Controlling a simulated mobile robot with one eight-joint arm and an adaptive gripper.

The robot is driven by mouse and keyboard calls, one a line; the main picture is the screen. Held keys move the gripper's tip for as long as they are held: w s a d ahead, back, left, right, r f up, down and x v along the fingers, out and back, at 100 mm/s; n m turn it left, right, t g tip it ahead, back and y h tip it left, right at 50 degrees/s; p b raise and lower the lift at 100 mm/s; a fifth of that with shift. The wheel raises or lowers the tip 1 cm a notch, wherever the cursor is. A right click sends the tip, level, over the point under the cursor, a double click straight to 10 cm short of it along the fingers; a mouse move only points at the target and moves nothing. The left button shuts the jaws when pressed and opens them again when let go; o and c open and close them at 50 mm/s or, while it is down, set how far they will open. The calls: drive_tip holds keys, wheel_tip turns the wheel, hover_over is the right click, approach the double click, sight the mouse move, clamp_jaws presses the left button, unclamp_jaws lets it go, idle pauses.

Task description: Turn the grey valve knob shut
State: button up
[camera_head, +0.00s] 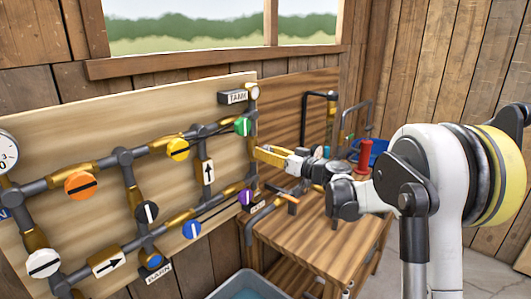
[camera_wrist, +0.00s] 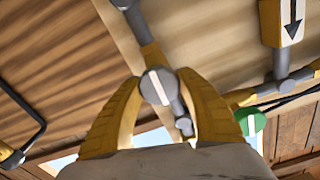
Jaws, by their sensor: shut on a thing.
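The grey valve knob (camera_wrist: 158,87) has a white stripe that lies roughly along its pipe. It sits between the yellow fingertips of my gripper (camera_wrist: 158,80) in the wrist view, and the fingers are shut on it. In the head view my gripper (camera_head: 268,156) reaches the right edge of the valve board and hides the grey knob. The green knob (camera_head: 243,126) is just left of my fingers; it also shows in the wrist view (camera_wrist: 251,122).
The pale board (camera_head: 100,120) carries pipes with yellow (camera_head: 177,149), orange (camera_head: 81,185), blue (camera_head: 192,229) and purple (camera_head: 246,196) knobs close by. A wooden bench (camera_head: 320,245) stands under my arm. A red-handled thing (camera_head: 365,153) and blue bin (camera_head: 378,147) show behind the arm.

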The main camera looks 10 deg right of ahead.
drive_tip(key=shift+m, duration=0.3)
drive_tip(key=m, duration=0.3)
drive_tip(key=shift+m, duration=0.4)
drive_tip(key=m, duration=0.4)
drive_tip(key=shift+d+f+m, duration=0.1)
drive_tip(key=shift+m, duration=0.2)
drive_tip(key=m, duration=0.4)
drive_tip(key=shift+f+m, duration=0.1)
drive_tip(key=shift+m, duration=2.1)
drive_tip(key=o, duration=1.2)
